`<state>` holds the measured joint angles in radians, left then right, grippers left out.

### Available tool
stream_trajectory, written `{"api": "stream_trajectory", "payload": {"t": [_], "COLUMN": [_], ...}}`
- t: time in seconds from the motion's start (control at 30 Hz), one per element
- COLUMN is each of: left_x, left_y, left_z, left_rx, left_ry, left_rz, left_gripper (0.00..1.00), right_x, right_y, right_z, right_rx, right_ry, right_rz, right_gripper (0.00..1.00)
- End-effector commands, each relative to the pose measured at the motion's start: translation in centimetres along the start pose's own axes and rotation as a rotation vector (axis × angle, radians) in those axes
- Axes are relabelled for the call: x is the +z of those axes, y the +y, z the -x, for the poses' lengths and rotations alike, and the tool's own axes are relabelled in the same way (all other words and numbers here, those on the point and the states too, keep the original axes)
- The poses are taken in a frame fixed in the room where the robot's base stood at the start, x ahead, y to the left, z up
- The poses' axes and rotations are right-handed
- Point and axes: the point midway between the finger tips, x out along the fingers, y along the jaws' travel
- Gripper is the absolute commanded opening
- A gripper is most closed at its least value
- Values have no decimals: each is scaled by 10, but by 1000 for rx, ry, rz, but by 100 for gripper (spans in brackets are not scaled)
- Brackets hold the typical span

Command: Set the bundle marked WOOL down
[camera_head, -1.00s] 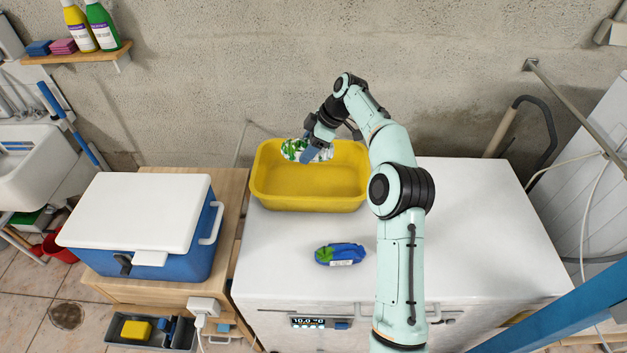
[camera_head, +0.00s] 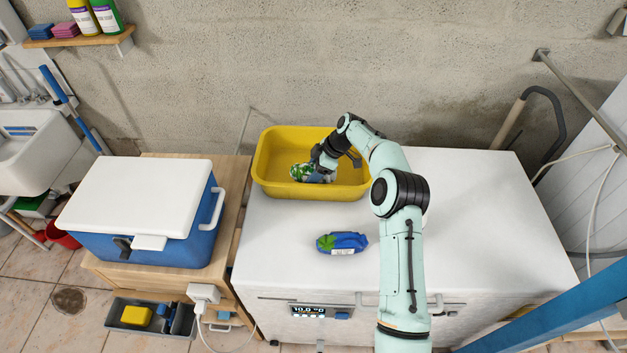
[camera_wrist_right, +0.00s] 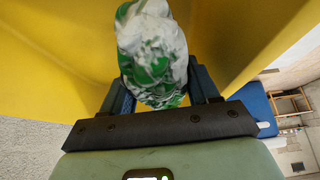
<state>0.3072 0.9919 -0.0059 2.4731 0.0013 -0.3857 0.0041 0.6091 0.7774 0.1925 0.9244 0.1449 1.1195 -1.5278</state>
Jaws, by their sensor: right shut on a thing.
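My right gripper (camera_head: 322,172) is shut on a green and white bundle (camera_head: 302,172) and holds it inside the yellow tub (camera_head: 262,180), low between its walls. In the right wrist view the same bundle (camera_wrist_right: 152,50) sits between the two dark fingers, with yellow tub walls around it. I cannot tell whether it touches the tub's floor. A blue and green bundle (camera_head: 343,243) with a pale label lies on the white top in front of the tub. I cannot read WOOL on either bundle. My left gripper is not in view.
The tub stands at the back left of the white chest top (camera_head: 480,215), which is clear on the right. A blue cool box with a white lid (camera_head: 140,200) stands on a wooden cabinet to the left. A shelf with bottles (camera_head: 80,38) hangs on the wall.

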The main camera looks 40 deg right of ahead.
Motion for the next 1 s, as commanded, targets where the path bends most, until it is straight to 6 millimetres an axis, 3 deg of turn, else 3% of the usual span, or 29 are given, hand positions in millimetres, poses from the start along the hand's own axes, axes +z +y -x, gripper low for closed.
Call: {"api": "stream_trajectory", "payload": {"t": [0.3,0.7,0.73,1.0], "left_x": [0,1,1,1], "left_y": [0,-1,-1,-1], "left_z": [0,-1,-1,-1], "left_rx": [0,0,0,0], "left_ry": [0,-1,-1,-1], "left_rz": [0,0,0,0], "left_gripper": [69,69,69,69], "right_x": [20,23,23,22], "right_y": [0,0,0,0], "right_z": [-35,-40,-39,-39], "right_rx": [-1,-1,-1,-1], "right_ry": [0,0,-1,-1], "right_rz": [-1,-1,-1,0], "right_gripper": [25,25,70,70]}}
